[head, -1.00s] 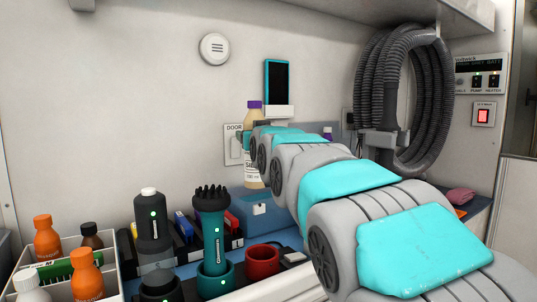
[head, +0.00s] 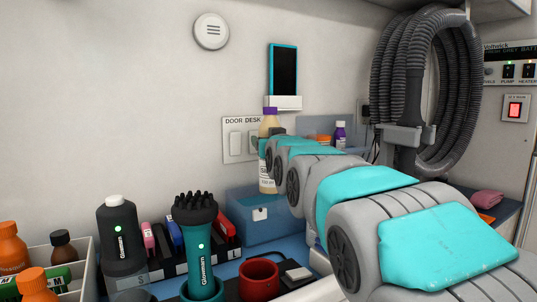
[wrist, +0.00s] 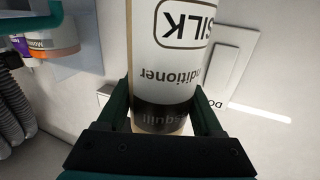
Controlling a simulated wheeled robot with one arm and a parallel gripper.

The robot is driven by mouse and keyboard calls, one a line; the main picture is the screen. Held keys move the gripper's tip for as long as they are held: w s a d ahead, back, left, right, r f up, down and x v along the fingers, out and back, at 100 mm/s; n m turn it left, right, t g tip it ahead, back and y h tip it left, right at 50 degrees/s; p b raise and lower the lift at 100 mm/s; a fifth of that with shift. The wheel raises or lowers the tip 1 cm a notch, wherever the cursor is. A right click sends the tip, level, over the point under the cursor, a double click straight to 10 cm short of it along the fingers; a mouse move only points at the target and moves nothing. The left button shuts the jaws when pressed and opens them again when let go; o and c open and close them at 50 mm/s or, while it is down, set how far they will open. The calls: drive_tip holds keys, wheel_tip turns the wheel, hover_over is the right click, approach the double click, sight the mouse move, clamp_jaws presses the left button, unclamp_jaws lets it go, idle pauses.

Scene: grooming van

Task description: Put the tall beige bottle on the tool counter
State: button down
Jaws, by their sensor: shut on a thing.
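The tall beige bottle (head: 268,128) has a purple cap and a white label. It is upright in the head view, in front of the wall above the blue box. My gripper (wrist: 166,112) is shut on the bottle, with a dark finger on each side of its labelled body (wrist: 180,60) in the wrist view. In the head view my arm hides the gripper and part of the bottle. The blue tool counter (head: 232,268) runs along the wall below.
A bottle caddy (head: 84,255) is at left. A grey hose (head: 392,75) hangs at right.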

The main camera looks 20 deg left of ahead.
sight(268, 181)
drive_tip(key=shift+f+b, duration=0.6)
drive_tip(key=shift+f, duration=4.7)
unclamp_jaws()
drive_tip(key=shift+s, duration=0.1)
